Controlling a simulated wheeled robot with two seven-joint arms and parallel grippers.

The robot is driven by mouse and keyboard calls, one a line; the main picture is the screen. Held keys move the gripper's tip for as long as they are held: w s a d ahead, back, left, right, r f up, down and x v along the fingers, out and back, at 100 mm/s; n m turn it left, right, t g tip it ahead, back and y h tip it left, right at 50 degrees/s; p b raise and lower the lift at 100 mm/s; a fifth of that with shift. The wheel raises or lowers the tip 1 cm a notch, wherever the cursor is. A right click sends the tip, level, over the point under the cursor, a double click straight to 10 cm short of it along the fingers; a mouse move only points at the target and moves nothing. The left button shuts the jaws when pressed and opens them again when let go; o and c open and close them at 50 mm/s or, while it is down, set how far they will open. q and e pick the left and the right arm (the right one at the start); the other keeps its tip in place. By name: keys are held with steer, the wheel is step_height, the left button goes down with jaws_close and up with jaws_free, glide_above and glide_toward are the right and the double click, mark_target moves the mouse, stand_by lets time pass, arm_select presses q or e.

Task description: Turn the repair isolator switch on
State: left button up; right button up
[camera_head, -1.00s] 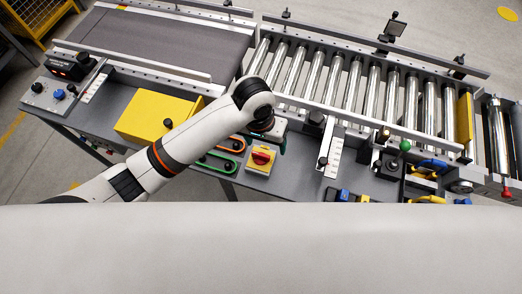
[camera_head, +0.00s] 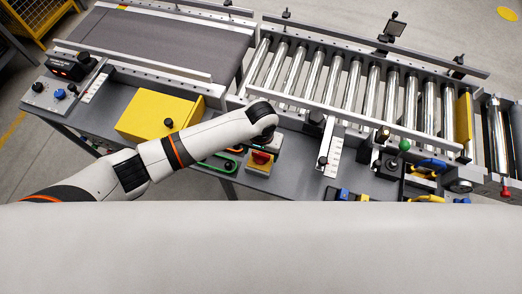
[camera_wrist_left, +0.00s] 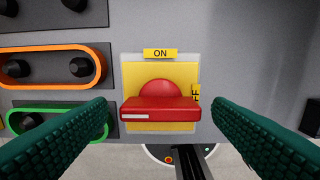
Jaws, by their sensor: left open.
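The isolator switch is a red rotary handle (camera_wrist_left: 161,108) on a yellow plate (camera_wrist_left: 131,76). Its bar lies horizontally, with a white mark at its left end. An ON label (camera_wrist_left: 160,54) sits above it, and a partly covered label reading "FF" (camera_wrist_left: 196,93) sits at its right. In the head view the red handle (camera_head: 262,157) shows just below my left wrist. My left gripper (camera_wrist_left: 160,106) is open; its green ridged fingers stand left and right of the handle with a gap on each side. In the head view its fingers are hidden. My right gripper is out of view.
Left of the switch are an orange-outlined control plate (camera_wrist_left: 55,67) and a green-outlined one (camera_wrist_left: 60,112) with black knobs. A yellow box (camera_head: 150,115) stands further left. Roller conveyor (camera_head: 350,85) lies behind, and a green-knobbed lever (camera_head: 404,145) stands to the right.

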arm_select(q)
steer(key=shift+f, duration=0.35)
steer(key=c, duration=1)
